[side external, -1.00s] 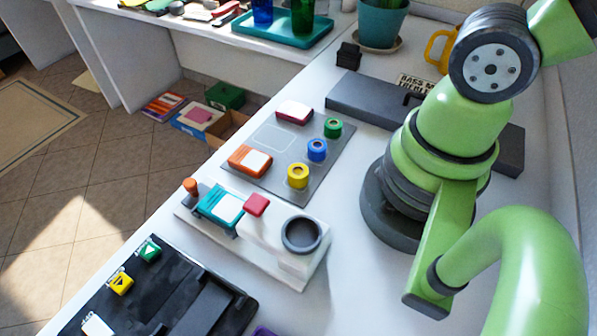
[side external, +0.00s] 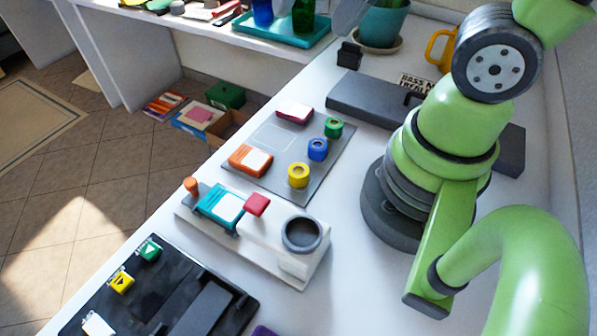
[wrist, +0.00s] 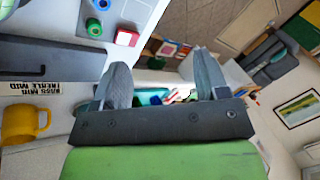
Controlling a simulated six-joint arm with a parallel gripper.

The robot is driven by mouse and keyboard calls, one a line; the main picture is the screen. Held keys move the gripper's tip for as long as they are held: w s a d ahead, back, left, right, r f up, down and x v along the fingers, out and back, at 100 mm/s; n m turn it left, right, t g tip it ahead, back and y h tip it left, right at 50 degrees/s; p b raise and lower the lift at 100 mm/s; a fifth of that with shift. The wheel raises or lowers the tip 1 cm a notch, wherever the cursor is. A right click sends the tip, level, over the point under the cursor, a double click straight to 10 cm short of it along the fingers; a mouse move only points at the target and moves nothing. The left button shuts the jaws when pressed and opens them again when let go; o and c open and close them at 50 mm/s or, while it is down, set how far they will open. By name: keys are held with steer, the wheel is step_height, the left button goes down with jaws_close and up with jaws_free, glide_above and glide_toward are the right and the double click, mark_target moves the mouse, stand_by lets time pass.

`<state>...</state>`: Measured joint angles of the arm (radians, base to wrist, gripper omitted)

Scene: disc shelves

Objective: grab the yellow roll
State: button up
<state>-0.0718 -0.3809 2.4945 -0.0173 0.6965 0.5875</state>
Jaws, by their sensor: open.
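The yellow roll (side external: 298,176) stands on a grey board (side external: 262,186) in the side external view, with a dark hole in its top. The blue roll (side external: 318,149) and the green roll (side external: 333,128) stand in a row behind it. My gripper (wrist: 160,70) is open and empty in the wrist view, its two grey fingers apart and well away from the rolls. The wrist view shows the green roll (wrist: 95,27) and part of the blue roll (wrist: 103,4) at the top left. The yellow roll is outside that view.
Orange (side external: 250,159) and red (side external: 294,111) cases lie on the board. A white device (side external: 290,262) with a teal case (side external: 220,204) stands in front. A dark grey bar (side external: 375,101), a plant pot (side external: 383,22) and a yellow mug (wrist: 24,123) are behind.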

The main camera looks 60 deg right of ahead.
step_height(320, 180, down, 8)
steer(key=w+a+m+g, duration=0.1)
steer(key=w+m+g, duration=0.15)
steer(key=m, duration=0.35)
steer(key=m+g+h, duration=0.1)
steer(key=m+g, duration=0.1)
steer(key=m, duration=0.3)
glide_above(298, 170)
step_height(298, 170, down, 8)
steer(key=shift+f, duration=4.65)
steer(key=c, duration=1)
